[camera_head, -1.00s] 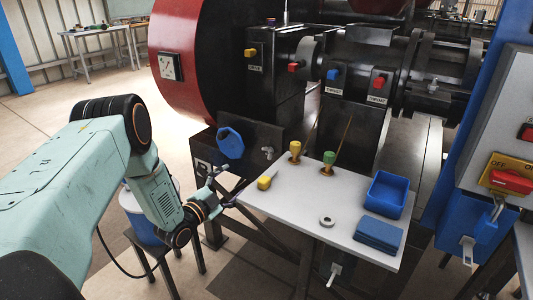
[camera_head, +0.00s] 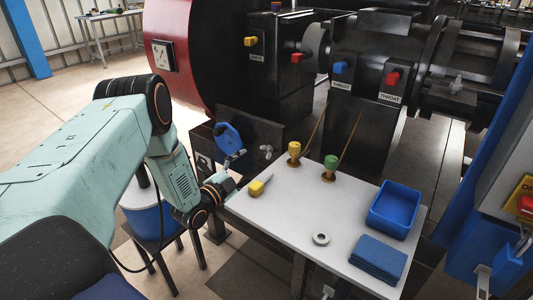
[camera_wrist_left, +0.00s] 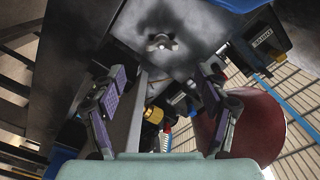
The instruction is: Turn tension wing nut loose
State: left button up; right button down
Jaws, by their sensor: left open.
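The wing nut (camera_head: 266,150) is a small grey metal part on the front of a dark box, right of a blue hand knob (camera_head: 229,138). In the left wrist view the wing nut (camera_wrist_left: 161,42) shows near the top centre, on a dark worn plate. My left gripper (camera_head: 237,170) is in front of the dark box, left of and below the wing nut. My right gripper is not in view.
A grey tabletop (camera_head: 290,212) lies right of the gripper. It bears a yellow-handled tool (camera_head: 257,187), yellow (camera_head: 294,149) and green (camera_head: 331,163) handles, a metal ring (camera_head: 321,239), a blue bin (camera_head: 394,206) and a blue folded cloth (camera_head: 378,258). A blue bucket (camera_head: 150,219) stands at left.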

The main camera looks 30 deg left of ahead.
aim_at(264, 154)
pick_arm(q)
jog(key=w+b, duration=0.2)
jog(key=w, duration=0.4)
jog(key=shift+w+d, duration=0.1)
jog(key=shift+d, duration=0.05)
jog(key=shift+w, duration=0.5)
jog(key=shift+w, duration=0.1)
jog(key=shift+c, duration=0.4)
